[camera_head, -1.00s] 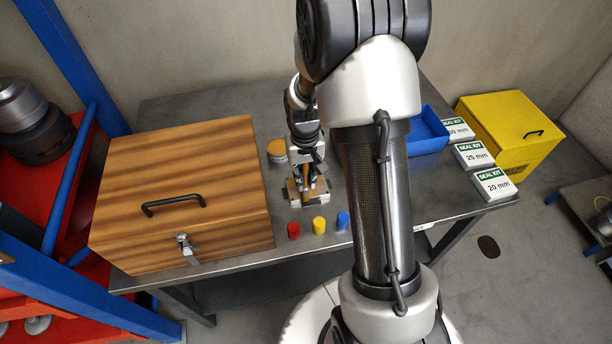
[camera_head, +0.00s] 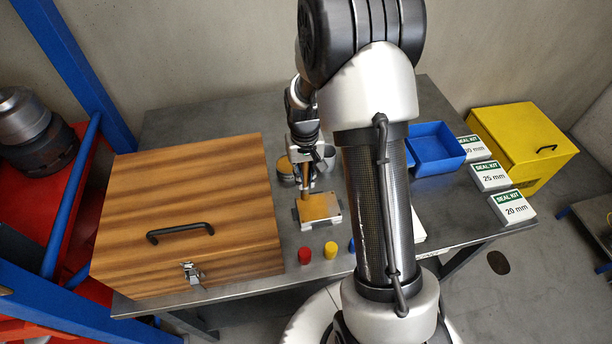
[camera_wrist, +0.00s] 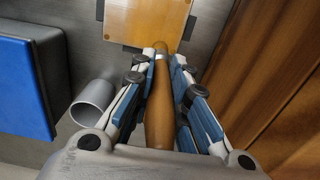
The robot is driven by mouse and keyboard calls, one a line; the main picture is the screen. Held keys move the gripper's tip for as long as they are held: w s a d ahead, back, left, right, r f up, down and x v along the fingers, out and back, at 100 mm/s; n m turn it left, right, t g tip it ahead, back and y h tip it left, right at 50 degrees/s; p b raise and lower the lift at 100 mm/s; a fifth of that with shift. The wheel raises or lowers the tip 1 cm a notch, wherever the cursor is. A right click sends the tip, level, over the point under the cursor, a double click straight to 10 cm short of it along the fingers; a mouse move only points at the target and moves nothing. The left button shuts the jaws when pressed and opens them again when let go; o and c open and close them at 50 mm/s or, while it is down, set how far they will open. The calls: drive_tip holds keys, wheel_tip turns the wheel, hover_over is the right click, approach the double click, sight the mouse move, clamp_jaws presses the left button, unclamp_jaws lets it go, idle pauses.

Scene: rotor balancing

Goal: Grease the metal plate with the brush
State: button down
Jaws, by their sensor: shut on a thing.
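In the wrist view the plate (camera_wrist: 166,20) is at the top. My gripper (camera_head: 304,150) is behind and above the plate. It is shut around the wooden handle of the brush (camera_wrist: 160,100), as the wrist view of the gripper (camera_wrist: 167,58) shows. In the head view the brush (camera_head: 305,188) points down over the plate's back left part. I cannot tell whether the bristles touch.
A round tin (camera_head: 286,170) and a grey cup (camera_head: 326,157) stand behind the plate. The wooden box (camera_head: 190,205) is at left. Red (camera_head: 305,256) and yellow (camera_head: 330,250) caps stand in front. A blue tray (camera_head: 437,150) and seal kit boxes (camera_head: 490,177) are at right.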

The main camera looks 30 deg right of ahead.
sight(305, 167)
drive_tip(key=shift+w+d+r+p, duration=0.1)
drive_tip(key=shift+w+r+p, duration=0.2)
drive_tip(key=shift+r, duration=0.3)
drive_tip(key=shift+w+d+r+p, duration=0.1)
drive_tip(key=shift+w+r+p, duration=0.2)
drive_tip(key=shift+r, duration=0.25)
drive_tip(key=shift+s+a+r+p, duration=0.15)
drive_tip(key=shift+s+r+p, duration=0.4)
drive_tip(key=shift+r, duration=0.25)
drive_tip(key=shift+w+r+p, duration=0.2)
drive_tip(key=shift+r+p, duration=0.4)
drive_tip(key=shift+r, duration=0.1)
drive_tip(key=shift+r+p, duration=1.05)
drive_tip(key=shift+r, duration=0.35)
drive_tip(key=shift+s+p, duration=0.15)
drive_tip(key=shift+p, duration=0.15)
